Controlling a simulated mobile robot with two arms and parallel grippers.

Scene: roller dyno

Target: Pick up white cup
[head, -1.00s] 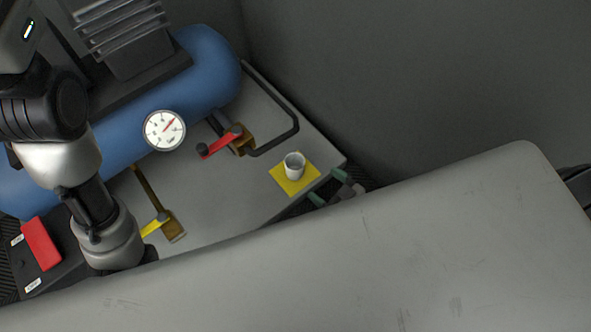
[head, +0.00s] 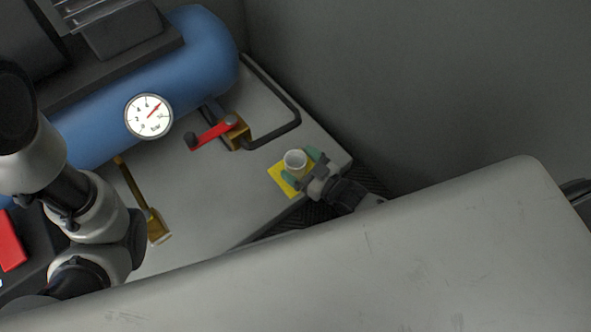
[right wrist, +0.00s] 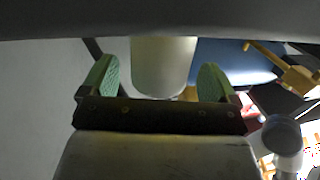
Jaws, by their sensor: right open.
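The white cup (head: 295,161) stands upright on a yellow square (head: 279,180) near the right corner of the grey table. My right gripper (head: 301,166) reaches in from the lower right and is open, with its green-padded fingers on either side of the cup. In the right wrist view the cup (right wrist: 163,66) shows between the two open fingers (right wrist: 155,85), with a gap on each side. Its upper part is cut off there. My left arm comes in at the left of the head view, but its gripper is not seen.
A blue tank with a round gauge (head: 149,116) lies at the back left. A red-handled valve (head: 213,133) and a black bent bar (head: 279,136) are left of the cup. A yellow-brown lever (head: 145,205) sits farther left. A grey wall rises behind.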

